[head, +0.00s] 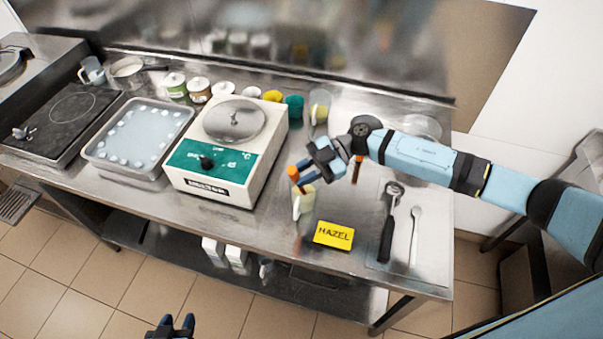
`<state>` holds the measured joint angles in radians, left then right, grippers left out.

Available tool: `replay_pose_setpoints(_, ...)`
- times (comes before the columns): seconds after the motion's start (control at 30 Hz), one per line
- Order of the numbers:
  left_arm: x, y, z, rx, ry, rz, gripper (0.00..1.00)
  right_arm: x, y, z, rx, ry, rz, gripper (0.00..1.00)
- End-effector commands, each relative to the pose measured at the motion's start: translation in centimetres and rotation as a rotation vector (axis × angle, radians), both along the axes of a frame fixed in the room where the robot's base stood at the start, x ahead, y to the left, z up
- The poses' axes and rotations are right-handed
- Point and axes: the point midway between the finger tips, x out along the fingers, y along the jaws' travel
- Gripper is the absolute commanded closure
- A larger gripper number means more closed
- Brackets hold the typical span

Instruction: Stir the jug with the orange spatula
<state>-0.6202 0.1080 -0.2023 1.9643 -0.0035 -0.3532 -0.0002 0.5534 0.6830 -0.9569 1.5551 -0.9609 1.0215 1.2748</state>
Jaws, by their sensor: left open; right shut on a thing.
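My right gripper (303,177) comes in from the right and is shut on the orange spatula (293,173). Only the upper orange part of the spatula shows; its lower end is hidden. A small clear jug (304,203) with pale contents stands just below the gripper, behind the yellow HAZEL card (333,235). I cannot tell whether the spatula reaches inside the jug. My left gripper (173,326) is open and empty at the bottom edge, in front of the table and away from the jug.
A white batch freezer (225,150) stands left of the jug. A metal tray (135,135) with white pieces is further left. A scoop (389,225) and a spoon (414,235) lie on a mat at right. Another clear jug (319,106) and several tubs stand behind.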

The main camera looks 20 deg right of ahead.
Motion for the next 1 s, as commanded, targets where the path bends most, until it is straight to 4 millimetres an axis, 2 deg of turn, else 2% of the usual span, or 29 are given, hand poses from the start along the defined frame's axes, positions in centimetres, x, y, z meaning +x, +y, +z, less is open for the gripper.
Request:
replay_pose_setpoints(0.17, -0.1, 0.0, 0.0, 0.000, 0.001, 0.000, 0.57, -0.1, 0.1, 0.3, 0.000, -0.001, 0.000, 1.00)
replay_pose_setpoints(1.0, -0.3, 0.0, -0.3, 0.001, 0.007, 0.000, 0.57, -2.2, 1.5, 6.5, -0.001, -0.002, 0.000, 1.00)
